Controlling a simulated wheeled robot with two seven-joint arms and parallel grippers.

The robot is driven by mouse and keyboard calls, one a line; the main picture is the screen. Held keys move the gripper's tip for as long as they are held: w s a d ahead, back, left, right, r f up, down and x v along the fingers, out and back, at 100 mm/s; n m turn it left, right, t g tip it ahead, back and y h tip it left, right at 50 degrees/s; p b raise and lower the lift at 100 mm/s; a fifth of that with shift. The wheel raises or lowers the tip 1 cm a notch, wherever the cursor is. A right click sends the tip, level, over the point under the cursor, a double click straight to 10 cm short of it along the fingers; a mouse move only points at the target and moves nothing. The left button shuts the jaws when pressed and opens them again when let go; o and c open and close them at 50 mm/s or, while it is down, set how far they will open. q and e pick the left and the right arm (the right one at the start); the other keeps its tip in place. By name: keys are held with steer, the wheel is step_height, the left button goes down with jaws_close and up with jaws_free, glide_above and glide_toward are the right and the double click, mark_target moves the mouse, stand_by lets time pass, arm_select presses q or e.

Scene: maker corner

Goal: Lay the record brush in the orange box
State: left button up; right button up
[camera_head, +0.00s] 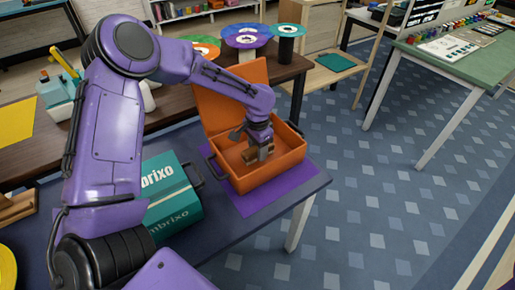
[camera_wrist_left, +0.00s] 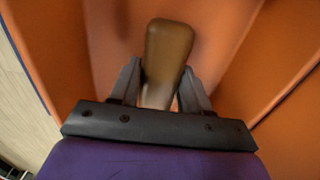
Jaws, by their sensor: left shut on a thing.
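The orange box (camera_head: 278,175) stands open on a purple mat (camera_head: 250,207) on the table, its lid raised at the back. My left gripper (camera_head: 258,155) reaches down inside the box. It is shut on the record brush, a brown wooden-looking block (camera_head: 252,157). In the left wrist view the brush (camera_wrist_left: 168,50) sits between the two fingers of my left gripper (camera_wrist_left: 160,90), with the orange walls and floor around it. I cannot tell whether the brush touches the box floor. My right gripper is not in view.
A teal case marked "mbrixo" (camera_head: 172,195) stands left of the box. Spools (camera_head: 246,38) stand on the brown table behind. A green-topped table (camera_head: 455,50) is at the right, across open blue patterned floor (camera_head: 380,200).

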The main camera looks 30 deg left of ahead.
arm_select(q)
steer(key=o, duration=1.1)
steer(key=shift+f, duration=0.15)
step_height(320, 180, up, 12)
steer(key=shift+r+p, duration=0.15)
steer(key=shift+p, duration=0.5)
